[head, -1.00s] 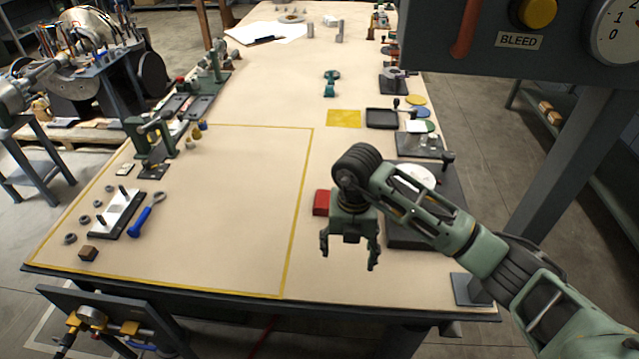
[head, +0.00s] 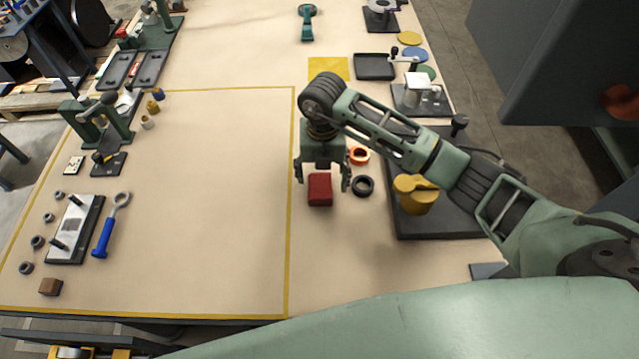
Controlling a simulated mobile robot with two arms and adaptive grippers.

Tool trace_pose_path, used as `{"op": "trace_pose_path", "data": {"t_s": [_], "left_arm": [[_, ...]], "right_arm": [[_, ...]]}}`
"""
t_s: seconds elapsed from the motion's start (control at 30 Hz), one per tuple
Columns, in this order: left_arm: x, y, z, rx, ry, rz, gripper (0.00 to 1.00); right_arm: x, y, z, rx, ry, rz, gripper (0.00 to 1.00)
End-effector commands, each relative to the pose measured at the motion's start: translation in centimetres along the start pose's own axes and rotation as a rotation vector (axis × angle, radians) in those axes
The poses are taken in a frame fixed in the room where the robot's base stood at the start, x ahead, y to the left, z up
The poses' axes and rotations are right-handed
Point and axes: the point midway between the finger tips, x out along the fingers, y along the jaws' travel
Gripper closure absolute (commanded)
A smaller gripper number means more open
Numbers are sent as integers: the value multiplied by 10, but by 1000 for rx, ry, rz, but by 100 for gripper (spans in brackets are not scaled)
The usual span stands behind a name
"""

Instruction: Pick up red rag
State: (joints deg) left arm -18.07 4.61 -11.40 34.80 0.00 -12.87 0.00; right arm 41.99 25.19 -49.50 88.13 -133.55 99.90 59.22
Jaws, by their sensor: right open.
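The red rag (head: 320,190) is a small folded red block on the tan table, just right of the yellow taped line. My right gripper (head: 322,182) points down with its fingers open, one on each side of the rag in the picture. Whether the fingers touch the rag or are level with it, I cannot tell. My left gripper is not in view.
An orange ring (head: 359,155) and a black ring (head: 363,187) lie close right of the rag. A yellow part (head: 415,195) stands on a dark plate (head: 440,222) further right. The taped area (head: 210,200) to the left is mostly clear.

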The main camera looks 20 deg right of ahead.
Motion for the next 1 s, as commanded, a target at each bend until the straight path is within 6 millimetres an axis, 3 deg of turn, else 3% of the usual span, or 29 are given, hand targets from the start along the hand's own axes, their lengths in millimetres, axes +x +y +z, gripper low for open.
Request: {"op": "trace_pose_path", "data": {"t_s": [0.13, 0.3, 0.4, 0.57, 1.0], "left_arm": [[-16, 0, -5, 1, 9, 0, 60], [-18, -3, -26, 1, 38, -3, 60], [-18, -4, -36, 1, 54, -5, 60], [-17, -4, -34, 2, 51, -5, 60], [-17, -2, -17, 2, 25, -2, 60]], "right_arm": [[20, 4, -2, 0, 6, -2, 31], [40, 4, -1, 0, 2, 0, 31], [43, 3, 0, -1, 0, -1, 31], [43, 3, 0, -1, 0, -1, 31], [43, 3, 0, -1, 0, -1, 70]]}}
